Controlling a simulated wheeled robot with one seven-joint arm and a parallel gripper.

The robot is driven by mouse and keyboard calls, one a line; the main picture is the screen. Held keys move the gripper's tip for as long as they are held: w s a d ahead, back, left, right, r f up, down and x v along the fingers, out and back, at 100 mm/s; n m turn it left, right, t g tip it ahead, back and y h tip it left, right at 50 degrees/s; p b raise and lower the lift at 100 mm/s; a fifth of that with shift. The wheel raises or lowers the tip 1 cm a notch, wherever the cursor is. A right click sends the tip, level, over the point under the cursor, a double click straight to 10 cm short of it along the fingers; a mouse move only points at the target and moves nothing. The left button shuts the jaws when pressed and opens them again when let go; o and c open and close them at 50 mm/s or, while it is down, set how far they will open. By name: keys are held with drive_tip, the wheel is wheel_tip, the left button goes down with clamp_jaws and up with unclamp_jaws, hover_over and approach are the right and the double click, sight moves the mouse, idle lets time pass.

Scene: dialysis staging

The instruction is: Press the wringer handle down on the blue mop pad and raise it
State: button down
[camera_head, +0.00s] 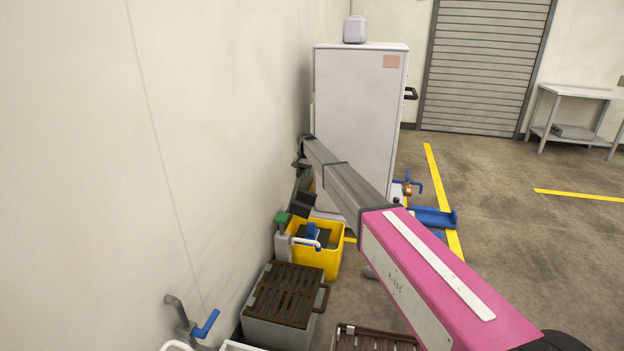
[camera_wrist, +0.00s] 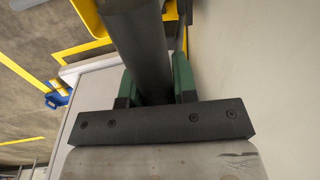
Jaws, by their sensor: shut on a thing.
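The yellow wringer bucket (camera_head: 326,259) stands on the floor by the left wall. A small blue piece (camera_head: 312,231), perhaps the mop pad, shows at its top beside a dark grey part. My gripper (camera_head: 283,217) is at the bucket's near left corner, with its green fingertips above a light grey upright piece. In the wrist view my gripper (camera_wrist: 157,82) is shut on a dark grey round bar, the wringer handle (camera_wrist: 138,40). The bar runs up the picture toward the yellow bucket edge. The handle's lower end is hidden.
A white cabinet (camera_head: 352,110) stands behind the bucket. A blue wall tap (camera_head: 206,324) is at lower left. A blue flat object (camera_head: 434,217) lies right of the cabinet.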

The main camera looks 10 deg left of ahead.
drive_tip(key=shift+a+r, duration=0.15)
drive_tip(key=shift+a, duration=0.55)
drive_tip(key=shift+a+r, duration=0.1)
drive_tip(key=shift+a, duration=0.55)
drive_tip(key=c, duration=0.9)
unclamp_jaws()
drive_tip(key=shift+a, duration=0.1)
drive_tip(key=shift+r, duration=0.1)
drive_tip(key=r, duration=0.3)
drive_tip(key=d+r, duration=0.1)
drive_tip(key=r, duration=0.6)
drive_tip(key=shift+d+r, duration=0.25)
drive_tip(key=shift+r, duration=0.05)
